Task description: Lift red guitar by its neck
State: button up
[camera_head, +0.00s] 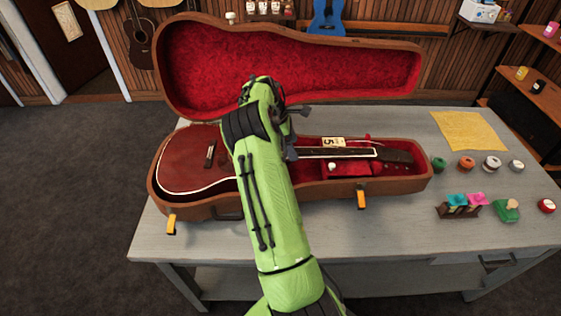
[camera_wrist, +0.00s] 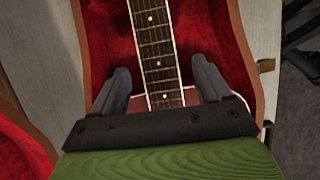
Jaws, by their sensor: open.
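The red guitar (camera_head: 190,163) lies in an open brown case (camera_head: 215,205) with red lining on the table. Its body is at the left and its headstock (camera_head: 396,157) at the right; my arm hides part of the body. My gripper (camera_head: 291,130) is over the guitar where the neck meets the body. In the wrist view, my gripper (camera_wrist: 163,85) is open, with one finger on each side of the guitar's neck (camera_wrist: 155,50). Gaps show between the neck and both fingers. I cannot tell how far the fingertips are above or below the neck.
The case lid (camera_head: 290,68) stands open behind the guitar. A yellow sheet (camera_head: 470,131), several small round pots (camera_head: 466,163) and a small rack with coloured pieces (camera_head: 462,206) lie on the table's right side. The table's front strip (camera_head: 330,235) is clear.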

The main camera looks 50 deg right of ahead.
aim_at(289, 162)
jog(key=x, duration=0.6)
jog(key=shift+w+f, duration=0.1)
jog(key=shift+w, duration=0.05)
grip_shut()
jog(key=shift+r, duration=0.2)
